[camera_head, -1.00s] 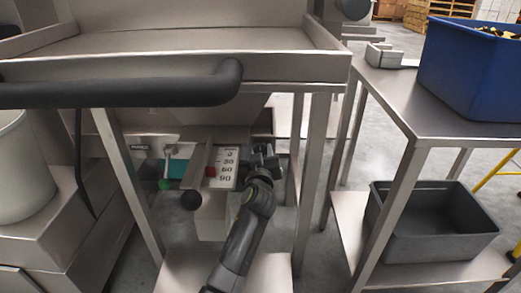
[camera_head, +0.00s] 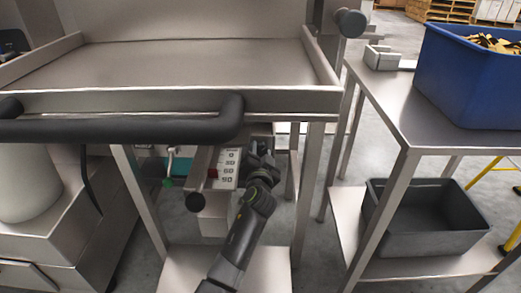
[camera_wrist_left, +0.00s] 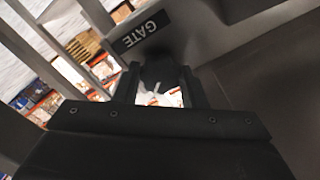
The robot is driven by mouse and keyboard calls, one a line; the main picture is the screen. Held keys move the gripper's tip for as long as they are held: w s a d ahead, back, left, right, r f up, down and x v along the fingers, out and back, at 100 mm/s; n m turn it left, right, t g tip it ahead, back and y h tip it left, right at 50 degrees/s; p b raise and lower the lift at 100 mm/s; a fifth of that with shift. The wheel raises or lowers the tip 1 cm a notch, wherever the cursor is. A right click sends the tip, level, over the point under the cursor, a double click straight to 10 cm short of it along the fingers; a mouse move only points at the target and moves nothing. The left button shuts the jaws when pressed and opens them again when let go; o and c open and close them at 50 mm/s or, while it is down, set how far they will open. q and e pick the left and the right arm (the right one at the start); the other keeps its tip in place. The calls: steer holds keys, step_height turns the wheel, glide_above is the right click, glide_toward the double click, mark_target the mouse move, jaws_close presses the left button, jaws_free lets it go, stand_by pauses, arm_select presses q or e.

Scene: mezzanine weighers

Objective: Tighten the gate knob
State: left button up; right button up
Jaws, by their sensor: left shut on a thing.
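My left gripper (camera_head: 259,152) is under the steel tray, right beside the white scale plate (camera_head: 228,163) marked 0 to 90. In the left wrist view the gripper (camera_wrist_left: 160,88) has a finger on each side of a dark knob (camera_wrist_left: 158,68) and is shut on it. A black label reading GATE (camera_wrist_left: 140,31) is on the steel panel just beyond the knob. A small pale mark shows at the knob's near end. In the head view the knob is hidden by the gripper. My right gripper is not in view.
A steel tray (camera_head: 180,68) with a thick black bar (camera_head: 120,128) hangs over the work spot. A table with a blue bin (camera_head: 470,80) and a grey crate (camera_head: 425,243) stands right.

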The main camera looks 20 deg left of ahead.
arm_select(q)
steer(key=shift+m+p, duration=0.3)
steer(key=shift+m, duration=0.7)
steer(key=o, duration=1)
